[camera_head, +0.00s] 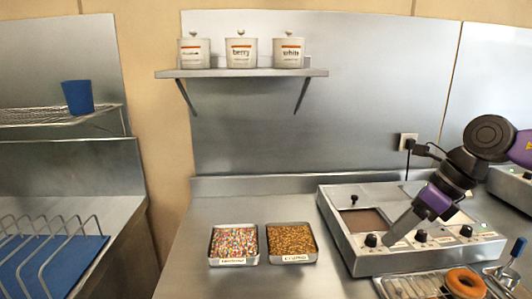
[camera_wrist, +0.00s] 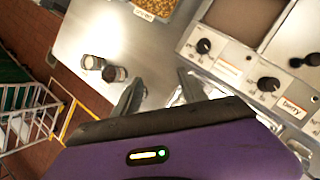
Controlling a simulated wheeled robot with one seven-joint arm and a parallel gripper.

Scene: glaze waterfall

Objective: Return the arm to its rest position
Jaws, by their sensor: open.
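My arm reaches in from the right edge in the head view, with its purple wrist low over the front of the grey glaze machine (camera_head: 345,244). My gripper (camera_head: 393,238) points down and left at the machine's front panel in that view. In the wrist view my gripper (camera_wrist: 158,88) has its two fingers apart with nothing between them. The machine's knob panel (camera_wrist: 236,72) lies to the right of the fingers there. Whether a finger touches the machine cannot be told.
Two trays of toppings, sprinkles (camera_head: 234,242) and crumbs (camera_head: 291,240), sit on the counter. A donut (camera_head: 465,282) lies on a wire rack at the front right. Labelled jars (camera_head: 241,53) stand on the wall shelf. A blue cup (camera_head: 78,97) stands left. The counter's left middle is clear.

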